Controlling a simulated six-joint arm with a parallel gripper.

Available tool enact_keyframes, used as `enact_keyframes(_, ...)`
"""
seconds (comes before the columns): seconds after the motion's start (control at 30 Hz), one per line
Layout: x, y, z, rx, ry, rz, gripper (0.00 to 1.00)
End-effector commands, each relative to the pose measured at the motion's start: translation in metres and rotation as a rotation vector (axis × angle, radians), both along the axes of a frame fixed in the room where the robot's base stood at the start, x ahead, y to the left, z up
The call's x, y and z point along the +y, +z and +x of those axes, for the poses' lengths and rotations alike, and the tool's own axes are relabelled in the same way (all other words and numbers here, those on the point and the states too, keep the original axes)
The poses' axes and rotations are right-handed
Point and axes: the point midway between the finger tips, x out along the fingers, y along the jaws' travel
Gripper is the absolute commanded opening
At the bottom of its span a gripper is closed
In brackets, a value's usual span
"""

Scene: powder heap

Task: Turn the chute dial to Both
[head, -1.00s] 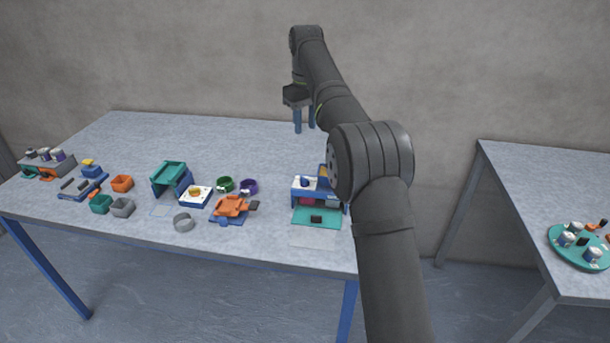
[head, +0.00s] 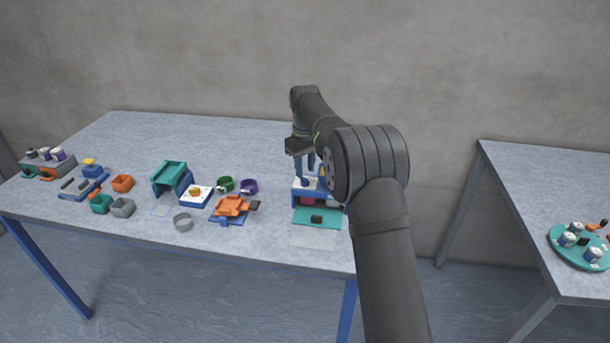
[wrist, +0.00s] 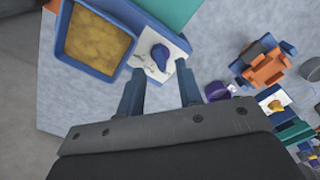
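The chute dial is a blue knob (wrist: 160,55) on a white plate (wrist: 146,70) beside a blue hopper (wrist: 66,32) filled with yellow powder, all in the wrist view. In the head view the chute station (head: 300,188) stands at the table's right end, partly hidden by my arm. My gripper (wrist: 160,85) is open, its two blue fingers apart with nothing between them. The dial lies beyond the fingertips in the wrist view. In the head view my gripper (head: 304,172) is just above the station. I cannot read the dial's setting.
A teal tray (head: 317,217) sticks out at the station's front. An orange and blue device (head: 232,206) and purple (head: 249,186) and green (head: 226,184) rings lie to its left. The table behind these is clear. A second table (head: 515,190) stands at right.

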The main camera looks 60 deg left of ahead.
Motion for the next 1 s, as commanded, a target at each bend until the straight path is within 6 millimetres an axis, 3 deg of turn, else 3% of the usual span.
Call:
enact_keyframes(0.2,0.000,-0.027,0.000,0.001,0.000,-0.002,0.33)
enact_keyframes(0.57,0.000,-0.032,0.000,0.000,0.000,0.000,0.33)
enact_keyframes(0.77,0.000,-0.032,0.000,0.000,0.000,0.000,0.00)
enact_keyframes(1.0,0.000,-0.032,0.000,0.000,-0.007,0.000,0.00)
